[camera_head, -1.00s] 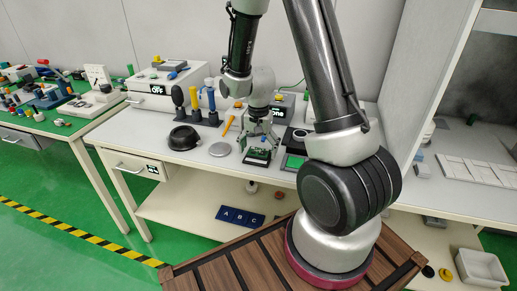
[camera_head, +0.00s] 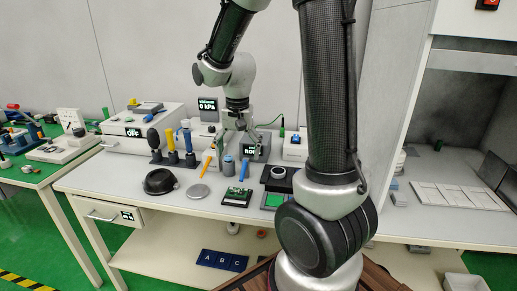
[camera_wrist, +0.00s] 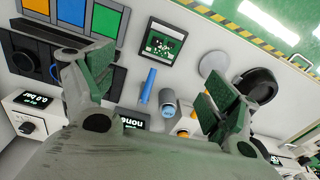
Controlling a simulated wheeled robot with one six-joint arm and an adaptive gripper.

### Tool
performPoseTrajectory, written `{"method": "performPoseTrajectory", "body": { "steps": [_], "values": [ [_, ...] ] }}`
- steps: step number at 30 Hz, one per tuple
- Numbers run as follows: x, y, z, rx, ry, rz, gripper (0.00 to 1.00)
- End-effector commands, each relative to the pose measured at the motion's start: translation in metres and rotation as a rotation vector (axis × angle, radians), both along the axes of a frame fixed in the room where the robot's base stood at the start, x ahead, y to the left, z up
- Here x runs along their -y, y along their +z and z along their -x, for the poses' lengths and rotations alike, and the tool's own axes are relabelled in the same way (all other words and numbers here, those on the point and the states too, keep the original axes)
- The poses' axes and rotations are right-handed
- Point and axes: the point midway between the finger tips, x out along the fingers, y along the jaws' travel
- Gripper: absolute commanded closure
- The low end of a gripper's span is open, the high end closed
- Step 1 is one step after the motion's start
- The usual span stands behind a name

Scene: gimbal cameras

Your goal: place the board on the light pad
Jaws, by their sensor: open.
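The green circuit board (camera_head: 237,195) lies in a dark, pale-edged square on the white bench. It also shows in the wrist view (camera_wrist: 163,43). A bright green square (camera_head: 274,200) in a dark frame lies just right of it in the head view. The wrist view shows this green square (camera_wrist: 106,20) beside a blue and an orange one. I cannot tell which surface is the light pad. My gripper (camera_head: 236,142) is open and empty, above and behind the board. Its green-padded fingers are spread wide in the wrist view (camera_wrist: 155,88), apart from the board.
Upright tools (camera_head: 172,147) and instrument boxes line the back. My arm hides the bench's right part.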

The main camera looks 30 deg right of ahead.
Motion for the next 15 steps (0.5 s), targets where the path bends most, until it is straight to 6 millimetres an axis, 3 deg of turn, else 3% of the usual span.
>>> {"method": "performPoseTrajectory", "body": {
  "steps": [1, 6, 10, 15],
  "values": [
    [0.002, 0.021, 0.012, 0.037, 0.047, 0.002, 0.12],
    [0.007, 0.081, 0.071, 0.150, 0.281, 0.030, 0.12],
    [0.010, 0.109, 0.118, 0.227, 0.452, 0.070, 0.12],
    [0.012, 0.122, 0.162, 0.295, 0.612, 0.120, 0.12]
  ]
}}
